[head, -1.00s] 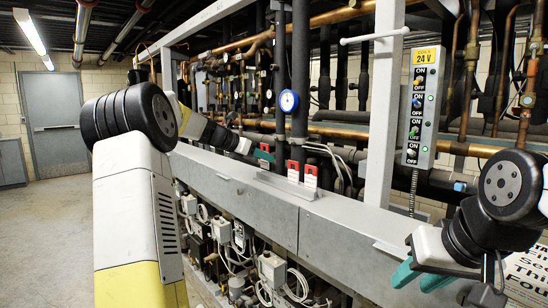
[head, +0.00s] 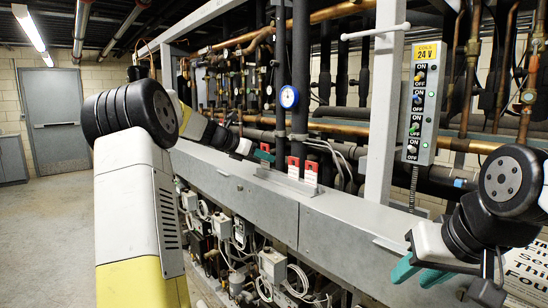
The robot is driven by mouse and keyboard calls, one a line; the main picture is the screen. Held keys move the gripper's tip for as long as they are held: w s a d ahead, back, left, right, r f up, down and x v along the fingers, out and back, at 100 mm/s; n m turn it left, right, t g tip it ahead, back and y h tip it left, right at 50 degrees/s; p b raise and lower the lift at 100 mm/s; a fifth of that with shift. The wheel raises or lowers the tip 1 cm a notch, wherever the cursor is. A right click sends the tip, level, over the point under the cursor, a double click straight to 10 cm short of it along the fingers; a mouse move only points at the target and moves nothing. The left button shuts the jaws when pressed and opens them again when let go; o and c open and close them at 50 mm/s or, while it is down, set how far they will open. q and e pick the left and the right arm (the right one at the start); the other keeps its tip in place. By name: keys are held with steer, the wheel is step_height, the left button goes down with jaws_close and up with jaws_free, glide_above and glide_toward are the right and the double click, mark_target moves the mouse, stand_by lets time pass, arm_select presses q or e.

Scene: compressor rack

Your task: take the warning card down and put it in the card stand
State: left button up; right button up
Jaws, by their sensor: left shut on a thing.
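Two small cards with red tops and white lower parts stand side by side on the grey ledge: a left card (head: 293,167) and a right card (head: 311,173). They rise from a low, pale metal holder (head: 287,183), which looks like the card stand. The grip itself is small and partly hidden. My right gripper (head: 418,273) is open and empty, in front of the ledge at the lower right.
A switch box (head: 421,103) labelled 24 V hangs on the rack's upright post (head: 384,110). Pipes and a blue gauge (head: 289,97) lie close behind the cards. Junction boxes and cables (head: 270,265) are under the ledge. The floor at left (head: 50,235) is clear.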

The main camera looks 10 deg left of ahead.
arm_select(q)
steer(key=shift+f, duration=0.15)
steer(key=shift+f, duration=0.55)
steer(key=shift+f, duration=0.25)
stand_by(0.8)
steer(key=o, duration=0.9)
steer(key=shift+o, duration=0.2)
steer(key=shift+a, duration=0.1)
steer(key=v, duration=0.7)
steer(key=shift+s+r, duration=0.2)
steer(key=shift+s, duration=0.1)
